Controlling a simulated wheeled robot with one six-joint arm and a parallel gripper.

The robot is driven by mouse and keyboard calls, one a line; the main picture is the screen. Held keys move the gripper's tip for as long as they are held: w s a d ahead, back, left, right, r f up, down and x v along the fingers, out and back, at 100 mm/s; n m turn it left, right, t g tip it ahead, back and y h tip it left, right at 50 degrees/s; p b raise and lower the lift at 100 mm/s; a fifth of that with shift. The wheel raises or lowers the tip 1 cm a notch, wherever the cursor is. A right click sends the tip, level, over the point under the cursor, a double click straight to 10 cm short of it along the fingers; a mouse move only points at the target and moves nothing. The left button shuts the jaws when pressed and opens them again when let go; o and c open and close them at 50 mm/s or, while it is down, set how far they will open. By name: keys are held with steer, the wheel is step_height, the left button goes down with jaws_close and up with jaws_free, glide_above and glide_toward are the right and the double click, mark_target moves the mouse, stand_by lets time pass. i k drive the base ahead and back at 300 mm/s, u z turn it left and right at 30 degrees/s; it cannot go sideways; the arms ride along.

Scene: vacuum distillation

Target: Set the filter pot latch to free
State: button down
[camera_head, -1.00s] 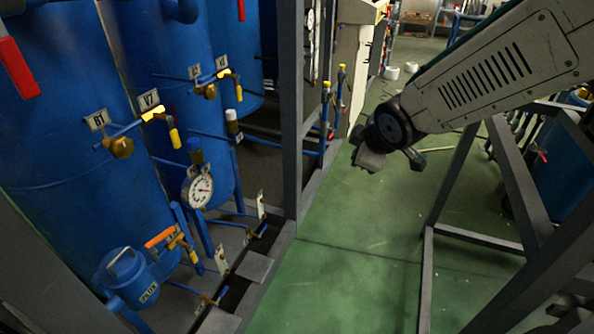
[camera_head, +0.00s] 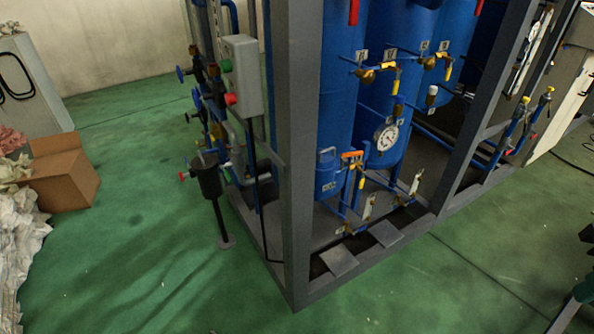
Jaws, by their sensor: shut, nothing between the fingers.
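The filter pot (camera_head: 327,177) is a small blue cylinder with a loop handle on its lid, low at the front of the blue tanks. It stands just right of the thick grey frame post. An orange handle (camera_head: 352,155) shows immediately to its right. I cannot make out the pot's latch or its position at this size. My gripper cannot be made out in this view; only dark parts that I cannot identify show at the right edge.
The grey frame post (camera_head: 292,160) stands close to the pot's left. A control box (camera_head: 243,77) and a black pot on a stand (camera_head: 207,180) are farther left. A pressure gauge (camera_head: 386,137) is to the right. The green floor (camera_head: 400,290) in front is clear.

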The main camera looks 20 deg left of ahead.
mark_target(343, 157)
steer(key=u, duration=0.05)
steer(key=k, duration=0.4)
steer(key=u, duration=0.9)
steer(key=i, duration=0.7)
steer(key=z, duration=0.65)
steer(key=i, duration=0.55)
steer(key=z, duration=0.5)
